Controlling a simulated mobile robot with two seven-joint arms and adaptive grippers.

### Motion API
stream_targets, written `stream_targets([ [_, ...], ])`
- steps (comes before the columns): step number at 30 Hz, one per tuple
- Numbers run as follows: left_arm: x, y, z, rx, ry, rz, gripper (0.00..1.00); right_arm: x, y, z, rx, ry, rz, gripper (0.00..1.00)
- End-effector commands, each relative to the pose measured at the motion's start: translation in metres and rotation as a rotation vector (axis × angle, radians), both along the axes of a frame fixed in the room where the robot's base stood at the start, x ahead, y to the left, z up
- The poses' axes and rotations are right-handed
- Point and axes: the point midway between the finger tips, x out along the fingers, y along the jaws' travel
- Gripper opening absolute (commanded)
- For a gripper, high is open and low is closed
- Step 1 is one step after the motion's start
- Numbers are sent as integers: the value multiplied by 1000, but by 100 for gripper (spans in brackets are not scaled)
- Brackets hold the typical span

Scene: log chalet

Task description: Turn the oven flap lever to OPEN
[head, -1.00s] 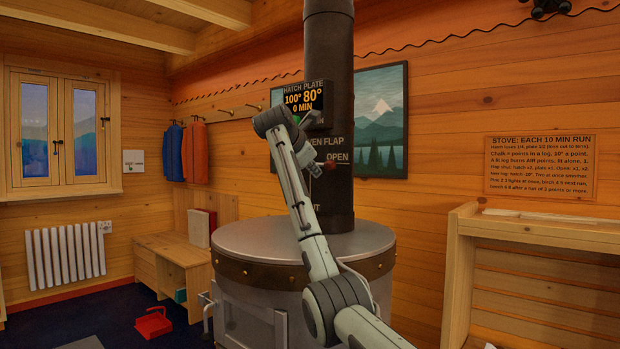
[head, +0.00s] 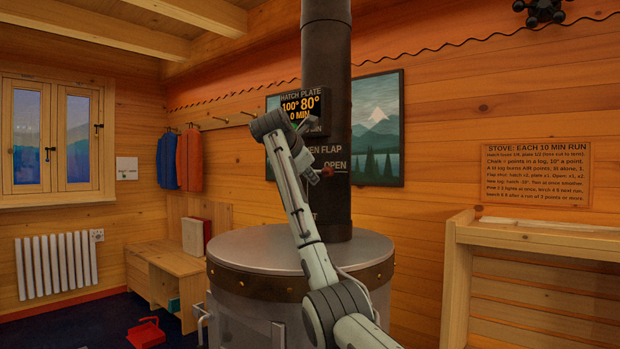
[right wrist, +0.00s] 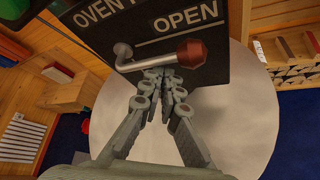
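The oven flap lever is a metal rod with a red-brown knob (right wrist: 191,53). In the right wrist view it extends rightward from its pivot, and the knob lies just below the word OPEN on the dark label plate (right wrist: 150,38). In the head view the knob (head: 328,171) shows small beside the stove pipe (head: 327,60). My right gripper (right wrist: 161,73) has its fingertips close together, right below the rod and left of the knob. Whether they touch the rod cannot be told. In the head view my right gripper (head: 313,175) is partly hidden by its own arm. My left gripper is out of view.
The round stove top (head: 365,250) lies below the lever. A display reading 100°, 80° and 0 MIN (head: 305,103) is on the pipe above. A wooden shelf unit (head: 530,235) stands right, a bench (head: 165,262) left. A red dustpan (head: 146,334) lies on the floor.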

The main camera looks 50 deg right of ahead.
Motion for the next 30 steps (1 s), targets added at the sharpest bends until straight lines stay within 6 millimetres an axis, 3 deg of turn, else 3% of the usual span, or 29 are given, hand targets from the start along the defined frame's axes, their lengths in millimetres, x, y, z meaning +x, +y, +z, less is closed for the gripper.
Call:
stream_targets([
  [1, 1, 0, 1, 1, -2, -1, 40, -3, 0, 10, -14, -16, -2, 0],
  [5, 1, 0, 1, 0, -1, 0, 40, -8, 13, 17, -15, -19, -2, 0],
  [18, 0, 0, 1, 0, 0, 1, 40, -36, 86, 45, -3, -4, 1, 0],
  [30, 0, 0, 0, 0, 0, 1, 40, -42, 99, 49, 1, 1, 0, 0],
])
